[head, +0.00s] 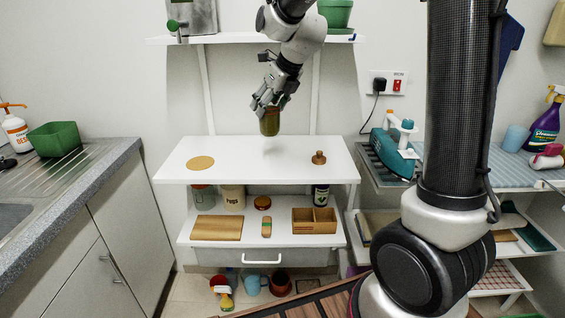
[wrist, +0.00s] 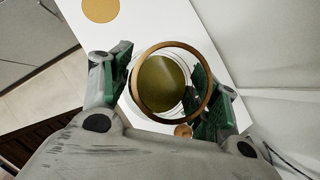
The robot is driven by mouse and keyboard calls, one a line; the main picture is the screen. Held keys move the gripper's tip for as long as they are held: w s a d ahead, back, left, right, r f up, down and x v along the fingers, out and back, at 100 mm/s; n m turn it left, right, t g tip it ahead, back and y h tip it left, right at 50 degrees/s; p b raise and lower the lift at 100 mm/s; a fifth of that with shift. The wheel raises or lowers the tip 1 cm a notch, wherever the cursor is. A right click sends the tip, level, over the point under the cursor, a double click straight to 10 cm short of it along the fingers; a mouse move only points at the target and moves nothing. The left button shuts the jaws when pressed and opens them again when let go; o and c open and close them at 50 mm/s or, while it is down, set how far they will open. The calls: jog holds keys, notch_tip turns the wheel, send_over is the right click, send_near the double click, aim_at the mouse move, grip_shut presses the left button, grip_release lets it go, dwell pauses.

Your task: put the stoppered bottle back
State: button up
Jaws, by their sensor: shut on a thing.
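My gripper (head: 267,104) is shut on a bottle (head: 270,124) with olive-green contents and holds it upright above the white table. In the wrist view, the bottle (wrist: 160,82) sits between the two green-padded fingers. There I look down through its brown ring rim at the olive-green inside, and I see no stopper in the mouth. A brown knobbed stopper-like piece (head: 319,157) stands on the right of the table top; it partly shows in the wrist view (wrist: 183,131). A round tan disc (head: 200,162) lies flat on the left of the table and shows in the wrist view (wrist: 101,9).
The white table top (head: 240,170) is otherwise clear. A wall shelf (head: 240,39) with a green pot (head: 335,13) is above. The lower shelf holds jars, a wooden board (head: 216,228) and a divided wooden box (head: 314,220). A teal machine (head: 393,150) stands at right.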

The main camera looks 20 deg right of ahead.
aim_at(269, 136)
notch_tip(269, 136, down, 10)
jog(key=shift+a, duration=0.1)
dwell(0.4)
jog(key=shift+f, duration=0.15)
jog(key=o, duration=1.7)
